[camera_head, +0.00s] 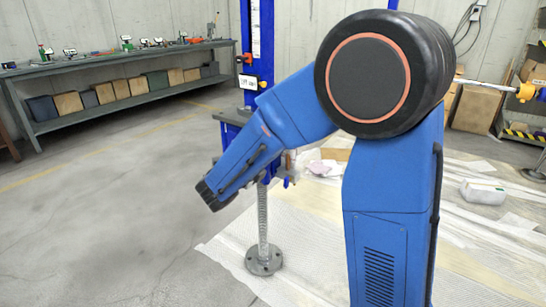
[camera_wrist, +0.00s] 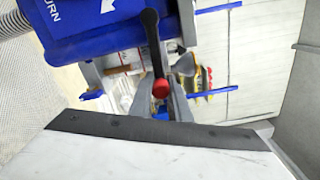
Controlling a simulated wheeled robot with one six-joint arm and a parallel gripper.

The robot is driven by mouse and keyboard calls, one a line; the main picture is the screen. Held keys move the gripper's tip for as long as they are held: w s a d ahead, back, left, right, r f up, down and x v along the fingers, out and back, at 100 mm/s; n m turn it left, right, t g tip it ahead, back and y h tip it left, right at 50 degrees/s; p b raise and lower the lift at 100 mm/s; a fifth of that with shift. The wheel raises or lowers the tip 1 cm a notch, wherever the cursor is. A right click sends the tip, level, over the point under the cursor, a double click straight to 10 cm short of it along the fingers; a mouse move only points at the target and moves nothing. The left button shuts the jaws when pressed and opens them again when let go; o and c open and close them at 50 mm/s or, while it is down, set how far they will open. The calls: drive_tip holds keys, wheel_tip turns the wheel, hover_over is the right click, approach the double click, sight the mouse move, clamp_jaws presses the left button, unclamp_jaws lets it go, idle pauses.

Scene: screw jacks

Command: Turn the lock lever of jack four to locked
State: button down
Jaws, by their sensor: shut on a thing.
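In the wrist view my gripper (camera_wrist: 160,87) has its two grey fingers closed on either side of a black lock lever (camera_wrist: 152,45) with a red end. The lever runs from the top of the picture down between the fingers. Beside it is the blue jack body (camera_wrist: 90,28) with a white arrow and part of the word "TURN". In the head view the blue jack post (camera_head: 264,45), its threaded screw (camera_head: 263,215) and round foot (camera_head: 264,261) stand behind my arm. My fingers and the lever are hidden there. I cannot read the jack's number.
A long grey bench (camera_head: 120,60) with tools on top and boxes below stands at the back left. Pale sheeting (camera_head: 300,260) covers the floor on the right, with a white package (camera_head: 483,191) on it. The concrete floor at left is clear.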

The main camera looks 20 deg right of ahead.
drive_tip(key=shift+a+r+n, duration=0.1)
drive_tip(key=shift+r+n, duration=0.2)
drive_tip(key=shift+r, duration=0.1)
drive_tip(key=shift+w, duration=0.1)
drive_tip(key=c, duration=1.7)
unclamp_jaws()
drive_tip(key=shift+o, duration=0.2)
drive_tip(key=v, duration=1.7)
drive_tip(key=shift+s+a, duration=0.15)
drive_tip(key=shift+s, duration=0.05)
